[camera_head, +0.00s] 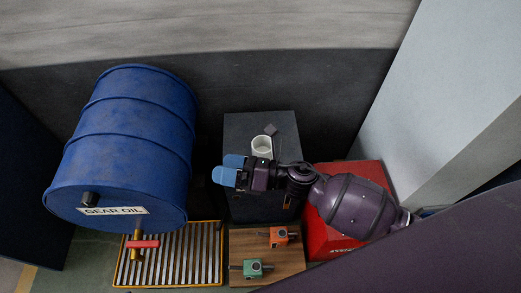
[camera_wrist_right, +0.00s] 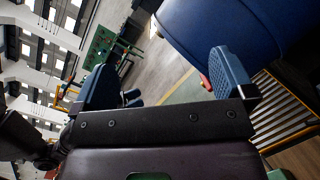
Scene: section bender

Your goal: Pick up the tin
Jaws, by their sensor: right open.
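A white, open-topped cylindrical container (camera_head: 262,146), which looks like the tin, stands upright on the dark cabinet (camera_head: 283,122). Part of its lower side is hidden by my right gripper. My right gripper (camera_head: 229,170) has blue fingers and reaches left across the cabinet, just in front and to the left of the tin in the head view. In the right wrist view its two fingers (camera_wrist_right: 166,82) are wide apart with nothing between them. The tin is not seen in the right wrist view. My left gripper is not in view.
A blue gear oil drum (camera_head: 135,130) lies at the left, with its tap above a slatted grate (camera_head: 190,255). A small dark block (camera_head: 270,129) sits behind the tin. A red box (camera_head: 330,235) and a wooden board (camera_head: 285,262) with orange and green devices are in front.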

